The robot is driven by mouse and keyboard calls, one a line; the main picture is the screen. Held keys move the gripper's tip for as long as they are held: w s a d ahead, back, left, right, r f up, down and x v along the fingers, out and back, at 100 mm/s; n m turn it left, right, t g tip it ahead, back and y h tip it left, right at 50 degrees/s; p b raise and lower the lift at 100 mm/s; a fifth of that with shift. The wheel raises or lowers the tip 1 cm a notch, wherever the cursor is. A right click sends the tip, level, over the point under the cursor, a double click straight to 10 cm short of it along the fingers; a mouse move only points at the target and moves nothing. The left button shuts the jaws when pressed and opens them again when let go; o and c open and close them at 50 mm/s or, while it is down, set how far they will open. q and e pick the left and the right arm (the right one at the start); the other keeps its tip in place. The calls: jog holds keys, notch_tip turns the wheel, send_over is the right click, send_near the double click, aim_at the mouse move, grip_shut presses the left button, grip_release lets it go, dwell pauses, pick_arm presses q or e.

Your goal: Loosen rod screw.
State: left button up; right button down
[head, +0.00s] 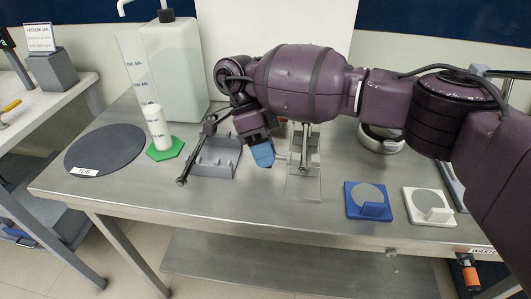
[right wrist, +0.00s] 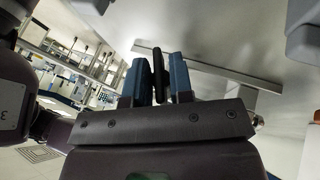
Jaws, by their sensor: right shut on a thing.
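My right gripper (head: 263,155) is over the middle of the steel table, in front of the white panel. Its blue fingers show in the right wrist view (right wrist: 157,82), shut on a narrow black upright piece, apparently the rod screw (right wrist: 158,62). In the head view the held piece is hidden behind the gripper and arm. Just right of the fingers stands a clear stand with an upright metal rod (head: 305,150). My right arm covers the rod's upper part. My left gripper is in neither view.
A grey block (head: 217,158) with a slanted dark bar stands left of the gripper. Farther left are a white bottle (head: 157,127) on a green mat, a dark round mat (head: 105,150) and a large jug (head: 180,70). Blue (head: 367,200) and white (head: 429,206) pads lie front right. The front left table is clear.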

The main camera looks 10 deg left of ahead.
jog(key=shift+w+f+g+b, duration=0.15)
jog(key=shift+g+b, duration=0.3)
jog(key=shift+g, duration=0.55)
jog(key=shift+n+g+b, duration=0.4)
jog(key=shift+g+b, duration=0.4)
jog(key=shift+g, duration=0.4)
jog(key=shift+h+b, duration=0.3)
jog(key=shift+b, duration=0.1)
jog(key=c, duration=1.1)
grip_release()
jog(key=shift+c, duration=0.2)
jog(key=shift+r, duration=0.2)
